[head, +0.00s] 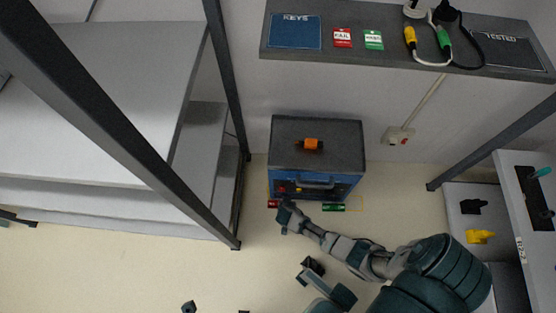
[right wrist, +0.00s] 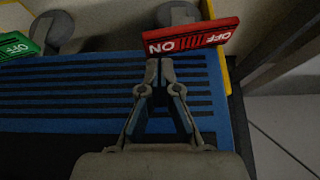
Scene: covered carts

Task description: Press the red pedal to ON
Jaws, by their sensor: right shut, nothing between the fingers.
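The red pedal (head: 273,203) is on the floor at the front left of the blue cart. In the right wrist view it is a tilted red plate (right wrist: 193,38) whose ON lettering reads upside down at its left end, with OFF at its right end. My right gripper (head: 285,208) is beside the red pedal in the head view. In the right wrist view its fingertips (right wrist: 160,61) are shut and empty, at the plate's near edge by the ON lettering. I cannot tell whether they touch it.
A green pedal (head: 333,207) is right of the red one, and its OFF plate (right wrist: 18,46) shows in the wrist view. The blue cart (head: 340,132) stands behind. A grey covered rack (head: 215,130) is at the left, a shelf (head: 385,63) above. Open floor (head: 130,265) lies in front.

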